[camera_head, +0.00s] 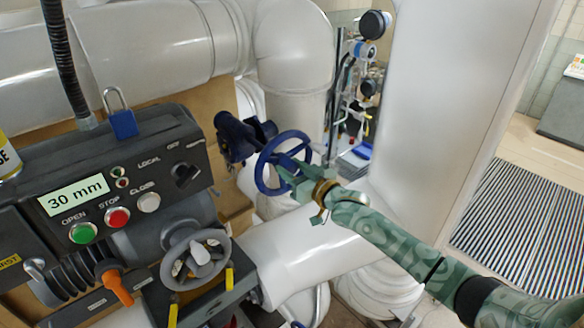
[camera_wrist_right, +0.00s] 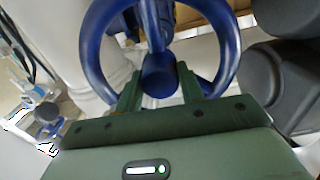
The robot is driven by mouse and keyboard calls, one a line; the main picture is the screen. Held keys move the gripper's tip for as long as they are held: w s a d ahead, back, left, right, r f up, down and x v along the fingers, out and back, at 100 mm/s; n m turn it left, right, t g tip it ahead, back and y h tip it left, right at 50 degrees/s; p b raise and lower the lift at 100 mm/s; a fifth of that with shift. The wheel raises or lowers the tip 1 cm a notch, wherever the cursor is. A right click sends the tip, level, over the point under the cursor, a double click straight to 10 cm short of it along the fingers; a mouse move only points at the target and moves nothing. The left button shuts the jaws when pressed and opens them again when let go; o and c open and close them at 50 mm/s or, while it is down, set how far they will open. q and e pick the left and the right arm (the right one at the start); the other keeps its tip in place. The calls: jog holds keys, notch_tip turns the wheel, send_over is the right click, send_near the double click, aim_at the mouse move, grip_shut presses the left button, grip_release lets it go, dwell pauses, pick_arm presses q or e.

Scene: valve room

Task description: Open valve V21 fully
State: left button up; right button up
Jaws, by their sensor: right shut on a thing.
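A blue handwheel (camera_head: 264,165) sits on a dark blue valve body (camera_head: 236,140) beside the white pipes. No tag reading V21 is visible. My right gripper (camera_head: 295,178), green, reaches in from the lower right and is shut on the handwheel. In the right wrist view, the fingers of the right gripper (camera_wrist_right: 158,88) stand on both sides of a round blue part (camera_wrist_right: 158,72) of the wheel. Whether that part is the hub or a knob, I cannot tell. The wheel's rim (camera_wrist_right: 230,50) curves around it. My left gripper is not in view.
A dark control box (camera_head: 150,160) at the left has a "30 mm" display (camera_head: 76,193), push buttons and a blue padlock (camera_head: 122,122). A grey handwheel (camera_head: 222,270) and an orange lever (camera_head: 116,288) are below it. A white column (camera_head: 450,110) stands right of my right gripper.

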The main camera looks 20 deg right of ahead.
jog(key=n, duration=0.7)
jog(key=shift+w+r+b, duration=0.1)
jog(key=shift+r+b, duration=0.25)
jog(key=n+b, duration=0.1)
jog(key=n, duration=1.2)
jog(key=shift+b, duration=0.35)
jog(key=n, duration=0.5)
jog(key=shift+n, duration=0.3)
jog(key=shift+r, duration=0.1)
jog(key=o, duration=1)
jog(key=shift+o, duration=0.4)
jog(key=shift+a, duration=0.15)
